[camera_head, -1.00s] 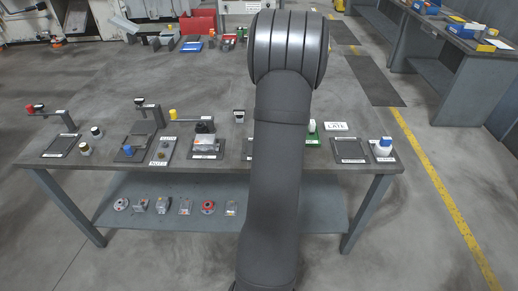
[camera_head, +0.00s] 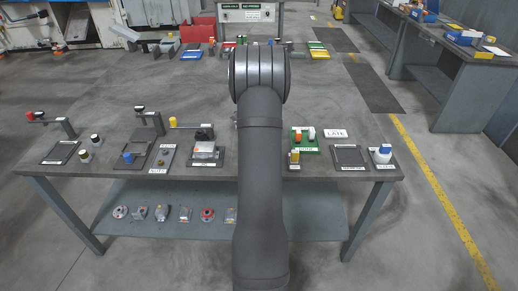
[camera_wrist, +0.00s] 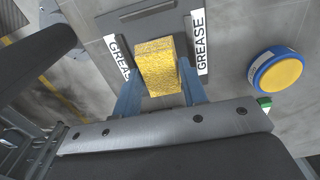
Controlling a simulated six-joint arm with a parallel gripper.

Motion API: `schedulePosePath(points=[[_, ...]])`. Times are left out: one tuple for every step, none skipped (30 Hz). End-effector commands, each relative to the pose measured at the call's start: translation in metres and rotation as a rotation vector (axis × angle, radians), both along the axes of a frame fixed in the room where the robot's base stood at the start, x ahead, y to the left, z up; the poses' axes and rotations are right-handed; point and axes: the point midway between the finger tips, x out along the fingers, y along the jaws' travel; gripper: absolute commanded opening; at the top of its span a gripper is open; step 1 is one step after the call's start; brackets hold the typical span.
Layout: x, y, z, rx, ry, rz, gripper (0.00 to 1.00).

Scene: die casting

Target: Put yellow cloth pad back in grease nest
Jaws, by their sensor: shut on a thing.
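The yellow cloth pad (camera_wrist: 156,66) is a rough yellow block in the wrist view. My gripper (camera_wrist: 160,88) is shut on it, with one blue finger on each side. The pad is over the dark grey grease nest (camera_wrist: 137,24), which has a white GREASE label on each side. The pad hides part of the nest, and I cannot tell whether it touches it. In the head view my arm hides my gripper and the middle of the bench.
A round blue-and-yellow thing (camera_wrist: 277,73) is to the right in the wrist view, with a small green thing below it.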

Motion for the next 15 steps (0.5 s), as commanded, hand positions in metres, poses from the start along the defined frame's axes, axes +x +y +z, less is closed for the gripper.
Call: schedulePosePath(points=[[0.0, 0.0, -0.009, 0.0, 0.002, 0.0, 0.18], [0.0, 0.0, -0.013, 0.0, 0.002, 0.0, 0.18], [0.0, 0.0, -0.017, 0.0, 0.002, 0.0, 0.18], [0.0, 0.0, -0.018, 0.0, 0.001, 0.0, 0.18], [0.0, 0.0, -0.019, 0.0, 0.0, 0.0, 0.18], [0.0, 0.0, -0.018, 0.0, 0.0, 0.0, 0.18], [0.0, 0.0, -0.018, 0.0, -0.001, 0.0, 0.18], [0.0, 0.0, -0.018, 0.0, -0.001, 0.0, 0.18], [0.0, 0.0, -0.018, 0.0, -0.001, 0.0, 0.18], [0.0, 0.0, -0.018, 0.0, 0.0, 0.0, 0.18], [0.0, 0.0, -0.018, 0.0, 0.0, 0.0, 0.18], [0.0, 0.0, -0.019, 0.0, 0.0, 0.0, 0.18], [0.0, 0.0, -0.02, 0.0, 0.0, 0.0, 0.18], [0.0, 0.0, -0.021, 0.0, 0.0, 0.0, 0.18], [0.0, 0.0, -0.021, 0.0, -0.001, 0.0, 0.41]])
